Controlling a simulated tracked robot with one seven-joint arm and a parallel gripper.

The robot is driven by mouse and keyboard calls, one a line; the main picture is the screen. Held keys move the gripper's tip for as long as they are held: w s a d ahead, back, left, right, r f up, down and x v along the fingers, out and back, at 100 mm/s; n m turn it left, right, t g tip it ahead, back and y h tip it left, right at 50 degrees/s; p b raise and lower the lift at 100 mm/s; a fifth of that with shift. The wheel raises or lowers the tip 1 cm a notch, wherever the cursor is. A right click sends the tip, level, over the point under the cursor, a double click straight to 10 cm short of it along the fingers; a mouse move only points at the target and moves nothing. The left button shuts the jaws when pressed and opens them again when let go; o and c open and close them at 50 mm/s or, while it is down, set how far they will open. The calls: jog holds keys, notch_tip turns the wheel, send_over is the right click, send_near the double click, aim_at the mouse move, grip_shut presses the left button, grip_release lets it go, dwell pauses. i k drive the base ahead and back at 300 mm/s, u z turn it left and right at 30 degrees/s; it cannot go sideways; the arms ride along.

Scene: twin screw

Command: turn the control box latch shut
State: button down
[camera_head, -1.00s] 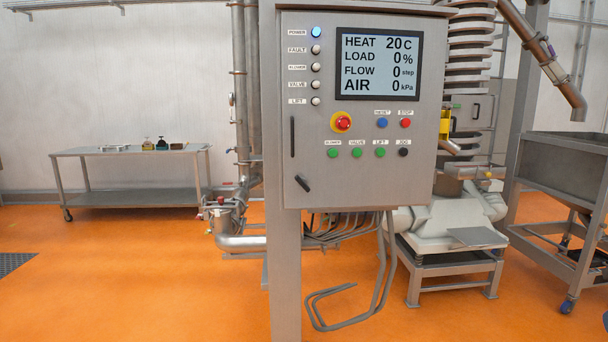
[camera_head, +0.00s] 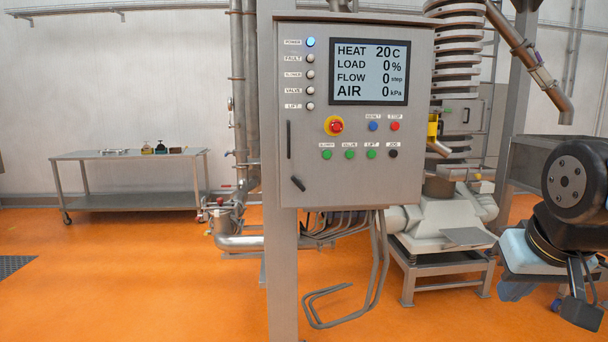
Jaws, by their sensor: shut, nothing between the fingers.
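The grey control box (camera_head: 350,180) stands upright on a post in the middle of the view, with its door flush to the body. The latch (camera_head: 298,184) is a small dark handle at the door's lower left. It is tilted, with its upper end to the left and its lower end to the right. My gripper (camera_head: 516,290) shows at the lower right below the dark wrist, with bluish fingers seen small and partly merged with the background. It is shut and empty, well to the right of the box and apart from the latch.
A long dark door handle (camera_head: 289,139) is above the latch. The box face carries a red emergency button (camera_head: 335,126), several small buttons and a lit screen (camera_head: 369,72). Bent pipes (camera_head: 345,318) hang below the box. A steel table (camera_head: 130,200) stands far left; the orange floor between is clear.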

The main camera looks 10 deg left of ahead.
aim_at(298, 181)
jog(key=u, duration=0.05)
jog(key=i, duration=1)
jog(key=z, duration=0.05)
